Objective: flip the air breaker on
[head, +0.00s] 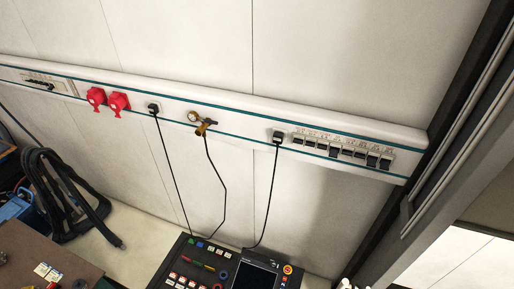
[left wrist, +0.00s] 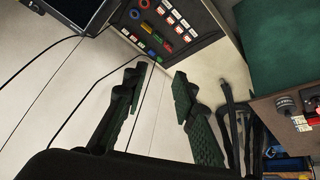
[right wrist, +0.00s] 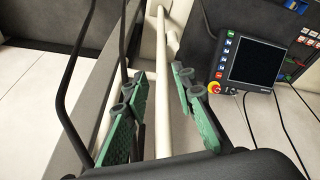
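A row of several dark breaker switches (head: 342,150) sits at the right end of the white wall rail in the head view. Small red labels run above them, too small to read, so I cannot tell which is the air breaker or how each lever is set. Neither gripper shows in the head view. In the left wrist view my left gripper (left wrist: 157,85) has its green-padded fingers apart, with nothing between them. In the right wrist view my right gripper (right wrist: 158,82) is also open and empty. The breakers do not show in either wrist view.
The wall rail (head: 235,105) also carries red sockets (head: 107,99), a brass valve with gauge (head: 200,124) and plugs with hanging cables. A control panel (head: 226,268) stands below. A coiled black hose (head: 62,190) hangs left. A dark door frame (head: 440,135) bounds the right.

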